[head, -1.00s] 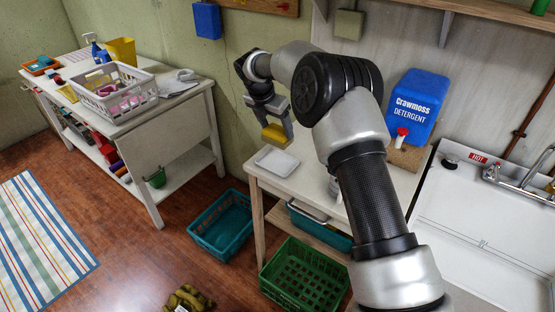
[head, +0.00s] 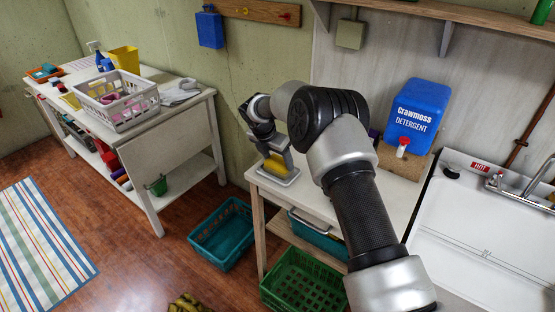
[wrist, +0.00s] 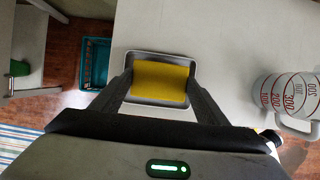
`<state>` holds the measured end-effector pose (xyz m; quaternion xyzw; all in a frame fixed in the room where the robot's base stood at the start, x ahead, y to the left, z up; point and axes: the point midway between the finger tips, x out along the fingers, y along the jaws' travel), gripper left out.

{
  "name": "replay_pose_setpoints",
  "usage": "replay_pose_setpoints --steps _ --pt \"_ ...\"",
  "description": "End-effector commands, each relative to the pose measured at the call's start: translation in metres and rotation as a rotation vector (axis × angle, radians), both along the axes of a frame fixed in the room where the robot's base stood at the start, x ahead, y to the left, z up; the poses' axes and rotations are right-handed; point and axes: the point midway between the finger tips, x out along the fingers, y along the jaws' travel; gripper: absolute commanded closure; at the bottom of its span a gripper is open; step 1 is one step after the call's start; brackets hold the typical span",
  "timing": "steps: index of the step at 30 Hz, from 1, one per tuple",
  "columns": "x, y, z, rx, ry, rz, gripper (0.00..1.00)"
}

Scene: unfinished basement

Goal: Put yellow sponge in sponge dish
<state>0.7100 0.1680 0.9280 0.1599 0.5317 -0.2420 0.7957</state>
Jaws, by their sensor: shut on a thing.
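The yellow sponge (head: 276,165) is between the fingers of my gripper (head: 272,160), which is shut on it. In the wrist view the sponge (wrist: 160,82) lies across the space between my two fingertips (wrist: 160,98). The sponge dish (head: 291,181) is a pale shallow tray on the white table, directly under the sponge. In the wrist view its rim (wrist: 160,55) shows all around the sponge. I cannot tell whether the sponge touches the dish floor.
A clear measuring cup (wrist: 288,98) with red marks stands right of the dish in the wrist view. A blue detergent container (head: 415,113) stands further back on the table. Teal (head: 222,235) and green (head: 303,280) crates are on the floor below.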

Motion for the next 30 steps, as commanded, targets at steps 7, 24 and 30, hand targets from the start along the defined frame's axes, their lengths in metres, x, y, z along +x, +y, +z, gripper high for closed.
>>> replay_pose_setpoints --steps 7,24,30 --pt "0.000 0.000 -0.002 0.000 0.000 0.000 0.13" --pt "-0.017 0.012 0.054 0.000 -0.003 0.001 0.13" --pt "-0.030 0.020 0.090 0.000 -0.003 0.001 0.13"
